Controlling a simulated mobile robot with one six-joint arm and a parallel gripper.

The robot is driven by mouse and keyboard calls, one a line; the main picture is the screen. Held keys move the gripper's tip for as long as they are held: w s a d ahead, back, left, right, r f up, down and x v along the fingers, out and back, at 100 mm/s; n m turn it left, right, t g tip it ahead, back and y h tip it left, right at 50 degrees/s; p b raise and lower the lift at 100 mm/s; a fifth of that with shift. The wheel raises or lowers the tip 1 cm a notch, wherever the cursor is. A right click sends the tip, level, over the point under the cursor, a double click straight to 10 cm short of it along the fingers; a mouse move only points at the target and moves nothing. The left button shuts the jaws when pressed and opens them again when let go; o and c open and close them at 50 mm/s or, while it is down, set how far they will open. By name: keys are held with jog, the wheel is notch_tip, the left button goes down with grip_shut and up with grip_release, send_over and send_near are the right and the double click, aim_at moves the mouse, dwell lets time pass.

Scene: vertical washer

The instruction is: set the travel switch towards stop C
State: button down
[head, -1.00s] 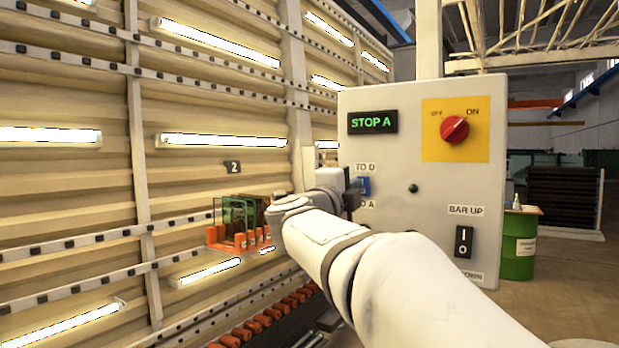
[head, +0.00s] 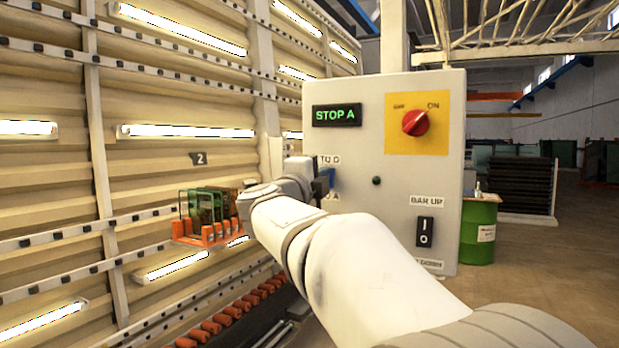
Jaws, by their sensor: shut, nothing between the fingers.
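The grey control box (head: 350,220) stands in the middle of the head view. Its display (head: 336,115) reads STOP A in green. The blue travel switch (head: 331,178) sits below the display, between a label ending in "TO D" and a partly covered label ending in "A". My gripper (head: 322,184) is at the travel switch's left side, in front of the panel, and covers part of the switch and its labels. Its fingers are small and dark here, and whether they touch the switch cannot be told. The switch's exact setting is hidden.
A red knob (head: 415,122) on a yellow plate points to ON. A BAR UP rocker (head: 425,232) is at the box's lower right. An orange rack (head: 205,232) with glass panes stands left of my arm on the washer wall. A green drum (head: 479,232) stands behind.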

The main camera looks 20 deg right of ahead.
jog(key=s+a+r+b, duration=0.2)
jog(key=s+a, duration=0.6)
jog(key=a, duration=0.2)
jog(key=shift+s+a+r, duration=0.15)
jog(key=shift+a+r, duration=0.1)
jog(key=shift+a, duration=0.1)
